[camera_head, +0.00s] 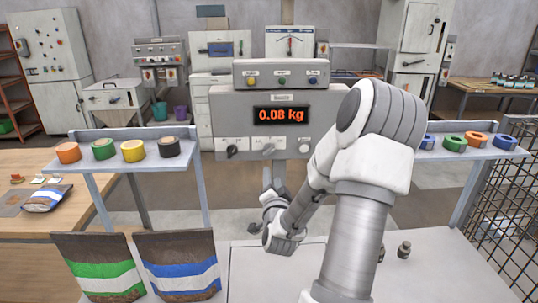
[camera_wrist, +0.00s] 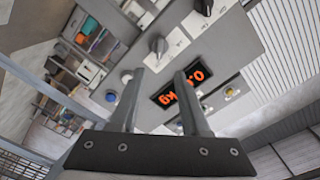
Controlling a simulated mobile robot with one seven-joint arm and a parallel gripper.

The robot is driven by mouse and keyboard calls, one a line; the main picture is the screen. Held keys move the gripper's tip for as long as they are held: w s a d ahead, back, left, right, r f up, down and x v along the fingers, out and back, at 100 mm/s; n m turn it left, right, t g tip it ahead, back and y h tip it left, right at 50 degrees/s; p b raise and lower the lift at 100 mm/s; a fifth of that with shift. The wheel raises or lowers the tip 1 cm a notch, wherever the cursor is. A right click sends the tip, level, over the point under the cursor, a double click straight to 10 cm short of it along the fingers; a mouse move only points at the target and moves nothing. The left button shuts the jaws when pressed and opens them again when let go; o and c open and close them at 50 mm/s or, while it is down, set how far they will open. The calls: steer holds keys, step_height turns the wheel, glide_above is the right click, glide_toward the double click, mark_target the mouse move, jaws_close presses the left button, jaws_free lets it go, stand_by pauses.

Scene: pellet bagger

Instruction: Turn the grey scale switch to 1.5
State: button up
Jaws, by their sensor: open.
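The grey scale switch (camera_head: 268,147) is the middle control on the white strip below the display of the grey bagger panel. It also shows in the wrist view (camera_wrist: 158,47), where the panel appears turned around. Its scale marks are too small to read, so I cannot tell its setting. My gripper (camera_head: 274,163) is in front of the panel, just below the switch in the head view. In the wrist view my gripper (camera_wrist: 161,73) is open and empty, with both fingers pointing towards the panel. The fingers look apart from the switch.
The orange display (camera_head: 281,114) reads 0.08 kg. A black knob (camera_head: 231,151) sits left of the switch and a round control (camera_head: 304,148) right of it. Shelves with coloured tape rolls (camera_head: 132,150) flank the panel. Two pellet bags (camera_head: 178,265) stand at the front left.

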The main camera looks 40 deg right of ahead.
mark_target(269, 153)
steer(key=p+x, duration=0.2)
steer(key=x, duration=1.1)
steer(key=shift+w+d, duration=0.15)
steer(key=shift+w, duration=0.1)
steer(key=shift+c, duration=0.3)
jaws_close()
